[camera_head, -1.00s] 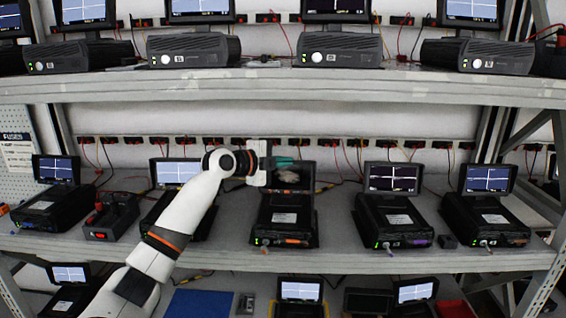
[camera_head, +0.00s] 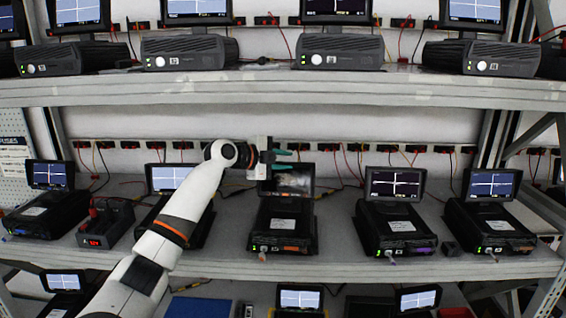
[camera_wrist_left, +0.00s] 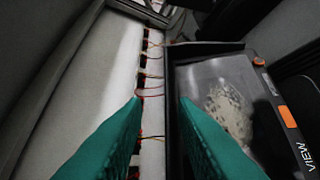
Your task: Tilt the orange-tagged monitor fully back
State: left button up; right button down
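The orange-tagged monitor is a black unit (camera_head: 288,226) in the middle of the centre shelf, with an orange tag (camera_head: 291,248) on its front. Its screen (camera_head: 299,184) is raised, dark, with a pale reflection. In the left wrist view the screen (camera_wrist_left: 235,72) fills the right side, with an orange mark (camera_wrist_left: 288,116) on its frame. My left gripper (camera_head: 284,159) is at the screen's top edge, its teal fingers apart. In the wrist view the left gripper (camera_wrist_left: 160,125) has one finger over the wall gap and the other overlapping the screen; contact is unclear. My right gripper is not in view.
Similar units with lit screens stand on both sides, one (camera_head: 395,225) to the right with a purple tag. A charger-like box (camera_head: 106,222) stands at left. The upper shelf (camera_head: 290,88) runs above my arm. Cables and sockets line the back wall.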

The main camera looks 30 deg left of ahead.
pick_arm(q)
jog(key=shift+s, duration=0.1)
jog(key=shift+s+a, duration=0.1)
jog(key=shift+s, duration=0.2)
jog(key=b+v, duration=0.5)
jog(key=v, duration=0.6)
